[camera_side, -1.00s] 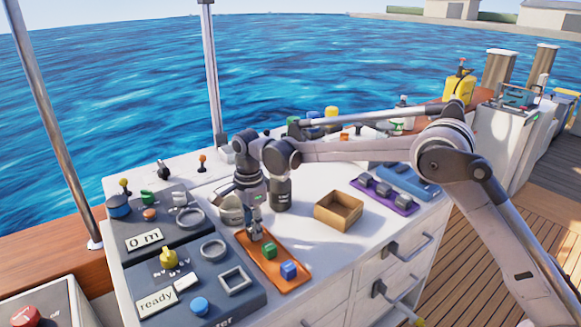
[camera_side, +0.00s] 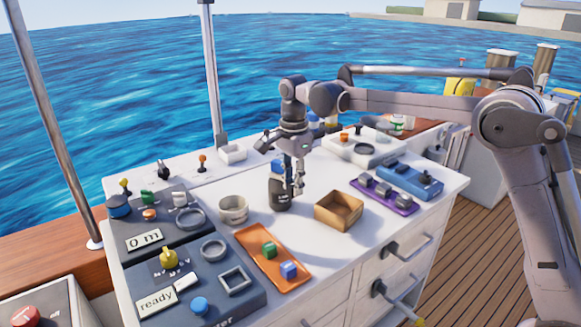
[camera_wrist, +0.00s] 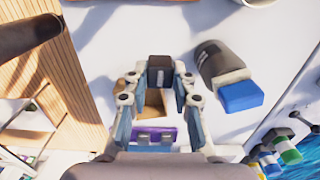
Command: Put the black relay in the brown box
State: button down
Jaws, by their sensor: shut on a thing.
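My gripper (camera_side: 297,190) is shut on the black relay (camera_wrist: 161,70). In the wrist view the dark block sits between the two fingertips of the gripper (camera_wrist: 160,78); in the side view it is too small to make out clearly. The brown box (camera_side: 334,220) is open-topped and stands on the white counter, just right of my gripper in the side view. In the wrist view the box (camera_wrist: 151,103) shows below and between the fingers, partly hidden by them. The relay is held above the counter, outside the box in the side view.
A dark bottle (camera_side: 279,197) with a blue cap stands close by my gripper. An orange tray (camera_side: 253,243) holds a green and a blue block. A beige cup (camera_side: 233,210) stands to the left. A purple rack (camera_side: 402,209) and blue tray (camera_side: 428,187) lie right of the box.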

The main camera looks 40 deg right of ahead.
jog(key=s+d, duration=0.5)
jog(key=d, duration=0.6)
jog(key=s+d, duration=0.6)
jog(key=d, duration=0.5)
send_near(340, 204)
jog(key=s+a, duration=0.1)
jog(key=s+a+f, duration=0.2)
jog(key=a, duration=0.1)
jog(key=shift+s, duration=0.25)
jog(key=shift+f, duration=1.95)
jog(key=shift+f, duration=0.15)
jog(key=c, duration=1.1)
grip_release()
